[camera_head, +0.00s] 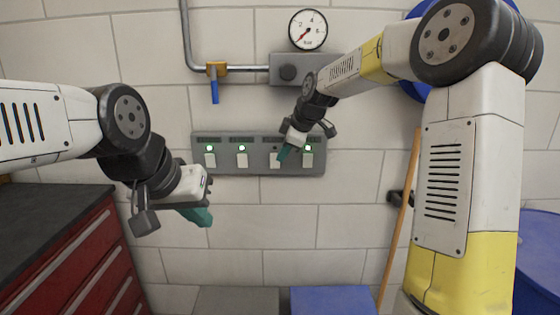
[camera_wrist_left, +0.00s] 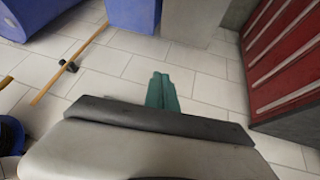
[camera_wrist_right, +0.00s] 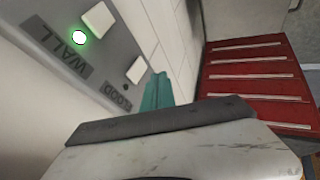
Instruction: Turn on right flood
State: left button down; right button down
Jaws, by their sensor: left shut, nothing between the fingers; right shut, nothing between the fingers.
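A grey switch panel (camera_head: 232,168) is on the white wall, with a row of white rocker switches. The third switch from the left (camera_head: 274,161) has a dark lamp above it; the other lamps are lit green. My right gripper (camera_head: 283,154) is shut and empty, its green fingertips in front of the third switch's right side; contact cannot be told. In the right wrist view, a label reading FLOOD (camera_wrist_right: 119,98) is beside a dark lamp and a white rocker (camera_wrist_right: 137,69), near the shut fingers (camera_wrist_right: 156,92). My left gripper (camera_head: 200,216) is shut and empty, below and left of the panel.
A pipe with a blue-handled valve (camera_head: 214,88) and a pressure gauge (camera_head: 308,30) are above the panel. A red drawer cabinet (camera_head: 80,265) stands at left.

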jog(key=v, duration=0.5)
jog(key=shift+s+d+r, duration=0.1)
jog(key=shift+s+r, duration=0.1)
jog(key=shift+r, duration=0.1)
